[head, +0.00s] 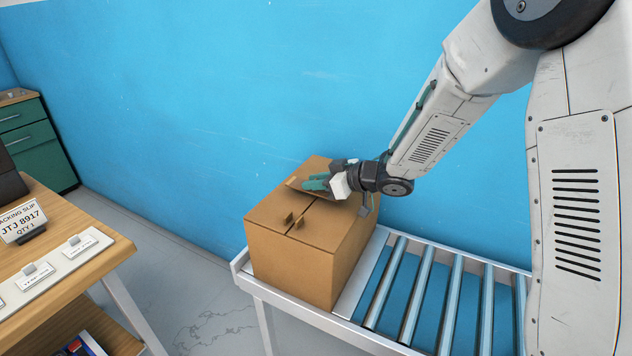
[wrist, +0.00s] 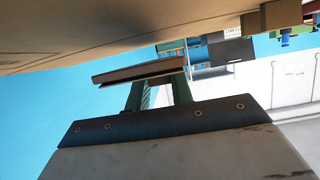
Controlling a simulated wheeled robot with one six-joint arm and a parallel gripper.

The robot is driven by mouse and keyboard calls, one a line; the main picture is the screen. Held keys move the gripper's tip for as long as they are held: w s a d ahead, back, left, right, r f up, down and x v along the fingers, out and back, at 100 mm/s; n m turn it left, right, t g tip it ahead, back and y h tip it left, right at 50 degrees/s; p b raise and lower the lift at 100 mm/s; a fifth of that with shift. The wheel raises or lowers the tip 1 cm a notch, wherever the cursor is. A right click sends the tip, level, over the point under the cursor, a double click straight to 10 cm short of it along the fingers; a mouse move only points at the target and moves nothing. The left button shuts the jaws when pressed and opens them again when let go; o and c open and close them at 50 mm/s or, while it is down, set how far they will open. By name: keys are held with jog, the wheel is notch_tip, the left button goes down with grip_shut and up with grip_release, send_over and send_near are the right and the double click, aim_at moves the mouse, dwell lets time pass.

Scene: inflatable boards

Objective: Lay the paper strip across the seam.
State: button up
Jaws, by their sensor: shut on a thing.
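A closed cardboard box (head: 290,255) stands on the conveyor in the head view. The seam (head: 297,229) runs across its top, with two small raised cardboard tabs (head: 298,222) beside it. My gripper (head: 316,183) is over the far part of the top, its green fingers shut on the brown paper strip (head: 296,184). In the wrist view the strip (wrist: 140,71) shows nearly edge-on between the fingertips (wrist: 155,88), slightly tilted. The box top (wrist: 90,40) is close to it, with a visible gap there. My gripper hides part of the strip and the seam's far end.
The roller conveyor (head: 415,292) extends right of the box, its rollers bare. A blue wall (head: 200,90) stands close behind. A wooden table (head: 75,270) with a label tray (head: 50,272) and a packing-slip sign (head: 22,222) is at left. Green drawers (head: 38,145) stand farther back.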

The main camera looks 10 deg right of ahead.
jog(key=shift+f, duration=0.1)
jog(key=shift+f, duration=0.5)
jog(key=o, duration=0.9)
jog(key=shift+r, duration=0.15)
